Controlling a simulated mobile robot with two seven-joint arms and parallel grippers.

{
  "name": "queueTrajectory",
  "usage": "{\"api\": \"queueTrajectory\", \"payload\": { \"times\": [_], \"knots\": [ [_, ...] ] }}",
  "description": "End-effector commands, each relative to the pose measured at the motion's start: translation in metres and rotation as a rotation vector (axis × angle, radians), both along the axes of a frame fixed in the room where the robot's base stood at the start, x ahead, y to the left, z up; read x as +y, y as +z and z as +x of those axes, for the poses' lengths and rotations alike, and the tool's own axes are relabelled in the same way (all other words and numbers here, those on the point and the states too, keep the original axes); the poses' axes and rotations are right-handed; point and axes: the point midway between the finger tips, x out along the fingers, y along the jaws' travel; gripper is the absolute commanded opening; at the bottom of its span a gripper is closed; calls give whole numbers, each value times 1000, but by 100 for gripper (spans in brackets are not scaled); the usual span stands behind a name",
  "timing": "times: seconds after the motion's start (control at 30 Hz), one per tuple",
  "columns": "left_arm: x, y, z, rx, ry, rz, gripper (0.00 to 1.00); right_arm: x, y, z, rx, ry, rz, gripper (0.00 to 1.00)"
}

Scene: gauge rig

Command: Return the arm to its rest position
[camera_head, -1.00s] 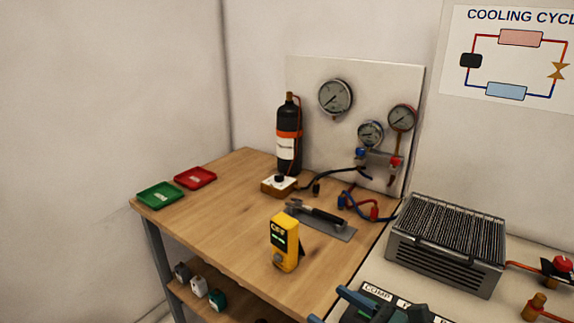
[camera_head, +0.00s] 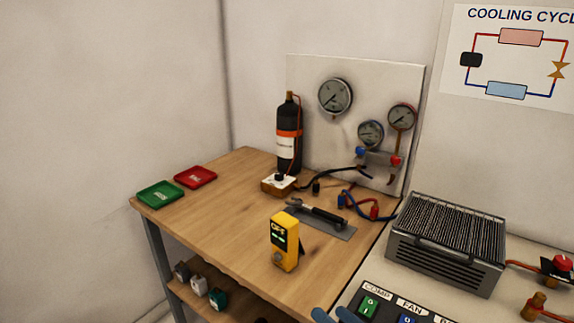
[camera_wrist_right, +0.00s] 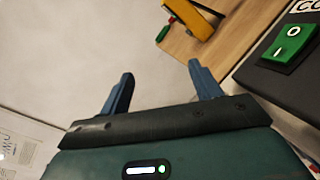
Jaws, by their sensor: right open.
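My right gripper (camera_head: 334,316) shows only as blue fingertips at the bottom edge of the head view, in front of the wooden bench and beside the switch panel (camera_head: 388,308). In the right wrist view its two blue fingers (camera_wrist_right: 162,88) are spread apart with nothing between them. Pale floor or wall lies beyond them. The gripper is clear of the yellow meter (camera_head: 284,243), which stands upright on the bench. My left gripper is not in view.
The wooden bench (camera_head: 225,215) holds green (camera_head: 160,194) and red (camera_head: 195,177) trays, a black cylinder (camera_head: 289,150) and a wrench (camera_head: 320,215). A finned grey unit (camera_head: 445,245) stands right. The switch panel's green switch (camera_wrist_right: 288,45) is near the right finger.

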Motion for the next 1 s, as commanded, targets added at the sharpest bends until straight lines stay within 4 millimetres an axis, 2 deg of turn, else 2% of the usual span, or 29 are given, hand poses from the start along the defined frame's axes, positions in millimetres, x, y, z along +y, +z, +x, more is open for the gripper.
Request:
{"api": "queueTrajectory", "payload": {
  "times": [0.17, 0.27, 0.4, 0.5, 0.57, 0.63, 1.0],
  "knots": [
    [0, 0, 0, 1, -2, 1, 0, -11, -38, -14, 474, -183, 544, 63],
    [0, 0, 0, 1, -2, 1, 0, -22, -72, -31, 784, -339, 944, 63],
    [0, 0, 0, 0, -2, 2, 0, -38, -124, -70, 1165, -611, 1551, 63],
    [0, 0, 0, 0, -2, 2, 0, -46, -151, -98, 1323, -777, 1895, 63],
    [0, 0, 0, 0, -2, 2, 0, -49, -163, -113, 1381, -860, 2061, 63],
    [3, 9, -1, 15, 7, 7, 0, -52, -154, -114, 1385, -890, 2094, 63],
    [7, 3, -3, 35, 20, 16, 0, -56, -159, -115, 1376, -916, 2083, 63]
  ]
}}
